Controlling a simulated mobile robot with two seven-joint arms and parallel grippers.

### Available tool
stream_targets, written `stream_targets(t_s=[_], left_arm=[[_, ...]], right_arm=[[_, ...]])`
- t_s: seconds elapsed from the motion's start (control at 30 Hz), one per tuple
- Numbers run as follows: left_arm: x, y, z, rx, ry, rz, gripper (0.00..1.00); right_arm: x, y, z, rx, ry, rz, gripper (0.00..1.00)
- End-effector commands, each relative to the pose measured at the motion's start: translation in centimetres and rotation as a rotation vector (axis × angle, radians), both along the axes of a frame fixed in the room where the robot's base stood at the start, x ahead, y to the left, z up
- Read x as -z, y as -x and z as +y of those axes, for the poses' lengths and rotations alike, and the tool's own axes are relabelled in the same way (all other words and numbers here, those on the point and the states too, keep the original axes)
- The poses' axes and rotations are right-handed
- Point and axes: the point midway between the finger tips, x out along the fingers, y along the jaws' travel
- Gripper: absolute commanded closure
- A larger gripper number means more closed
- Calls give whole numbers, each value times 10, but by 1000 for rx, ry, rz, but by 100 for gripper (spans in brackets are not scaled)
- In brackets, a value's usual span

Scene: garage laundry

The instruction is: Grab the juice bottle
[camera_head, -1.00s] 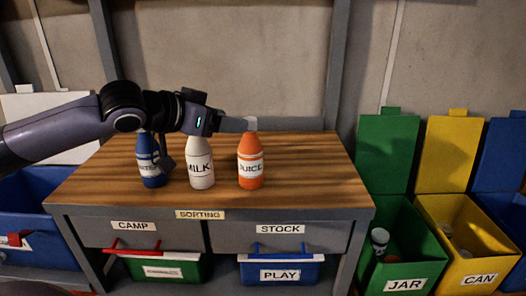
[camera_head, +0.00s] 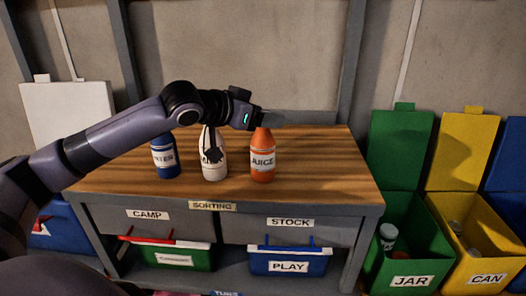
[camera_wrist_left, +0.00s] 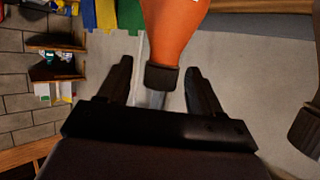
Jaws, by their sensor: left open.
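The orange juice bottle (camera_head: 263,163) stands upright on the wooden table top, at the right of a row of three bottles. My left gripper (camera_head: 271,118) is at the height of its top, and hides its cap in the head view. In the left wrist view the orange bottle (camera_wrist_left: 174,30) appears cap-down, with its dark cap (camera_wrist_left: 161,77) between the two open fingers (camera_wrist_left: 160,88). A gap shows on each side of the cap. The fingers are not closed on it. My right gripper is not in view.
The white milk bottle (camera_head: 214,166) stands just left of the juice, partly behind my arm. The blue water bottle (camera_head: 165,160) is farther left. The table (camera_head: 320,165) is clear right of the juice. Green (camera_head: 401,225) and yellow (camera_head: 450,205) bins stand to the right.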

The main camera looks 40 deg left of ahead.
Motion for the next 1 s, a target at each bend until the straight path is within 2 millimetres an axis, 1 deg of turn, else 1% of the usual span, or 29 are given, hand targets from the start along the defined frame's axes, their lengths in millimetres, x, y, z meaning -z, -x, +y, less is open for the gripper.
stream_targets(t_s=[0.27, 0.37, 0.4, 0.47, 0.5, 0.83, 1.0], left_arm=[[1, -2, -1, 0, -1, -1, 35], [1, -2, -1, 0, -1, -1, 64], [1, -2, -1, 0, -1, -1, 77], [1, -2, -1, 0, -1, -1, 97], [1, -2, -1, 0, -1, -1, 100], [-3, -2, 0, 0, 0, -6, 100], [-15, -2, 0, 0, 0, -9, 100]], right_arm=[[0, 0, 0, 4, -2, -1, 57], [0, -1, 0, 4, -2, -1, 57], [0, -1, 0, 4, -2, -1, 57], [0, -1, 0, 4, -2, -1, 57], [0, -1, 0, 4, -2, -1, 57], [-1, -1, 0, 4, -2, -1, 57], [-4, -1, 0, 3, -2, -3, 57]])
